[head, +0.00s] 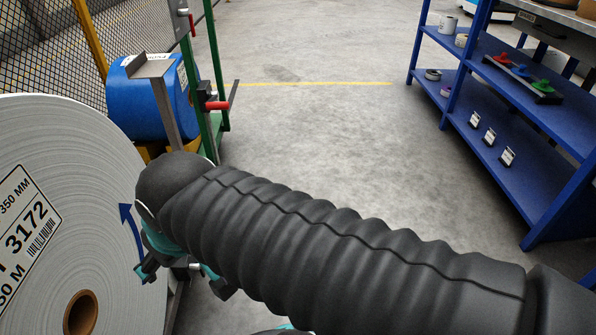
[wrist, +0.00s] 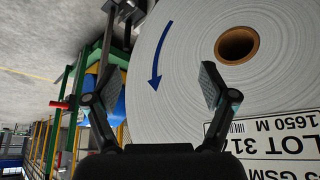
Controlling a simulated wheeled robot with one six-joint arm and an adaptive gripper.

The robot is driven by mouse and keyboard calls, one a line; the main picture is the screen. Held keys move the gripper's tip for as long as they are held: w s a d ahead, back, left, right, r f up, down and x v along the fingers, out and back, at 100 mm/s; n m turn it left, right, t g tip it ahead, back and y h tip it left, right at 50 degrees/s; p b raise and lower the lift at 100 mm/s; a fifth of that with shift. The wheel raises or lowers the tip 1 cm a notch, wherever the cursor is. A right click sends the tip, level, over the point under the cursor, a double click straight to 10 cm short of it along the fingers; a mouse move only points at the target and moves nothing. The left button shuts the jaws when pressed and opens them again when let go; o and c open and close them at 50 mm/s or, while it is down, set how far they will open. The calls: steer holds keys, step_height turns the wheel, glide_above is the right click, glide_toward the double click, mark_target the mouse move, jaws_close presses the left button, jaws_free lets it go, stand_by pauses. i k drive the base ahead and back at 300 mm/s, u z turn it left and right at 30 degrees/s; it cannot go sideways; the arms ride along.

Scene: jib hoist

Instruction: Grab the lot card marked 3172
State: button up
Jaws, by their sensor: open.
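A large white paper roll (head: 85,215) stands at the left in the head view. A white label (head: 28,238) on its flat face reads 3172 above a barcode. In the wrist view the same label (wrist: 262,138) is at the lower right, partly cut off. Three small black-and-white cards stand on the blue shelf at the right: a far one (head: 475,119), a middle one (head: 489,136) and a near one (head: 507,157). Their print is too small to read. My gripper (wrist: 158,85) is open and empty, facing the roll; my arm partly hides it in the head view.
A blue roll (head: 137,102) sits by a green frame (head: 213,85) with red handles, beside mesh fencing. The blue shelf unit (head: 520,185) also holds a rack with red, blue and green pieces (head: 522,76). The grey floor between (head: 310,115) is clear.

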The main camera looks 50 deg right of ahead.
mark_target(508, 155)
steer(key=z, duration=3.65)
steer(key=i, duration=2.05)
steer(key=u, duration=1.05)
steer(key=i, duration=0.9)
steer(key=u, duration=0.7)
